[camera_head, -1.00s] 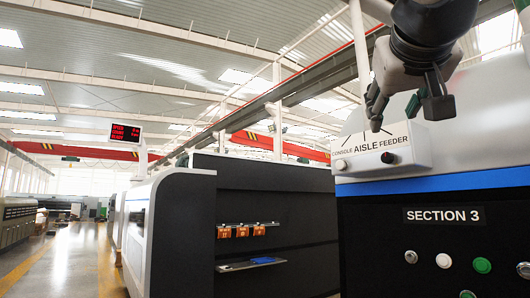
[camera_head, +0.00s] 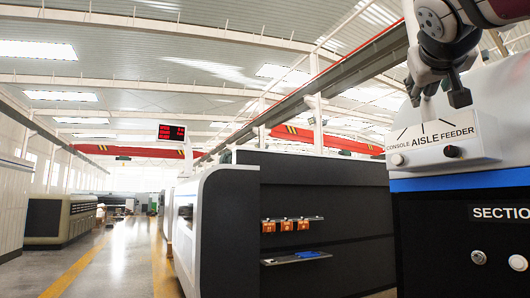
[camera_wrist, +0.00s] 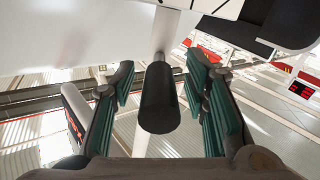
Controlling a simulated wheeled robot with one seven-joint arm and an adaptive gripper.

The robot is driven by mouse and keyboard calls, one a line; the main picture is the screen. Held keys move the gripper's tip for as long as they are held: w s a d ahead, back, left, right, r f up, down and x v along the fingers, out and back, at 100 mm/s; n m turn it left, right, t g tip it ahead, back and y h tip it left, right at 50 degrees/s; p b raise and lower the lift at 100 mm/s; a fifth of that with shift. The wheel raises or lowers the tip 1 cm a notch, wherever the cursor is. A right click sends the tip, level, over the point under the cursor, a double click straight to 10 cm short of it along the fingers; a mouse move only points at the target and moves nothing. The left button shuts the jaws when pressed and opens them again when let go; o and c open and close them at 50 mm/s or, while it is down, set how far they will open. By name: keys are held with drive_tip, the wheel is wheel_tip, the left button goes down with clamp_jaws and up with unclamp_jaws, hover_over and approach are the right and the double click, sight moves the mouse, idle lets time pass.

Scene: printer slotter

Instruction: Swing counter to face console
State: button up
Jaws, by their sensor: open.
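The counter (camera_head: 171,132), a dark display with red digits, stands on a post above the machines left of centre in the head view. Its digit side shows toward the camera. A dark display with red digits also shows at the right of the wrist view (camera_wrist: 300,89). My gripper (camera_head: 438,98) is open just above this box. In the wrist view, a black cylindrical grip (camera_wrist: 158,98) on a grey rod lies between the spread fingers, with gaps visible.
A SECTION panel (camera_head: 485,240) with buttons is below the white box. A dark machine cabinet (camera_head: 325,190) with orange items on a shelf stands left of it. The floor aisle (camera_head: 110,265) at left is clear.

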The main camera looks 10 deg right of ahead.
drive_tip(key=shift+x, duration=1.3)
drive_tip(key=shift+c, duration=0.5)
clamp_jaws()
